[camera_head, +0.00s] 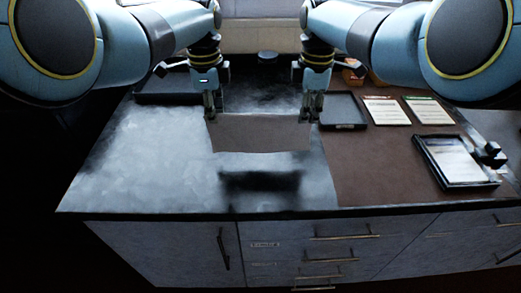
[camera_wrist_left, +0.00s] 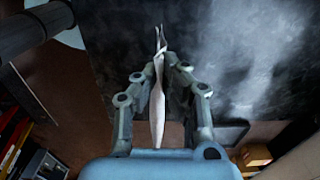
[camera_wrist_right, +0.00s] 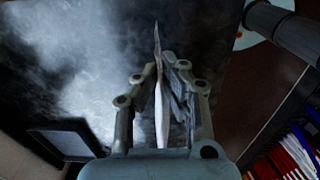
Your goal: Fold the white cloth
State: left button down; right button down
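The cloth (camera_head: 260,135) hangs as a panel between my two grippers in the head view, its face dull brown in shade. A dark shadow lies on the counter below its lower edge. My left gripper (camera_head: 210,114) is shut on its upper left corner, and my right gripper (camera_head: 311,115) is shut on its upper right corner. In the left wrist view the cloth (camera_wrist_left: 158,108) shows as a pale, narrow, edge-on strip between the fingers. In the right wrist view the cloth (camera_wrist_right: 158,112) also shows as a thin pale strip between the fingers.
The counter (camera_head: 140,165) is mottled grey and clear at left and front. A brown mat (camera_head: 380,180) covers its right side. A black tray (camera_head: 342,110), two printed cards (camera_head: 385,111) and a black-framed tablet-like board (camera_head: 455,162) stand at right. Drawers (camera_head: 335,262) are below.

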pick_arm(q)
jog(key=shift+r+b, duration=0.35)
jog(key=shift+r, duration=0.4)
pick_arm(e)
jog(key=shift+r, duration=0.75)
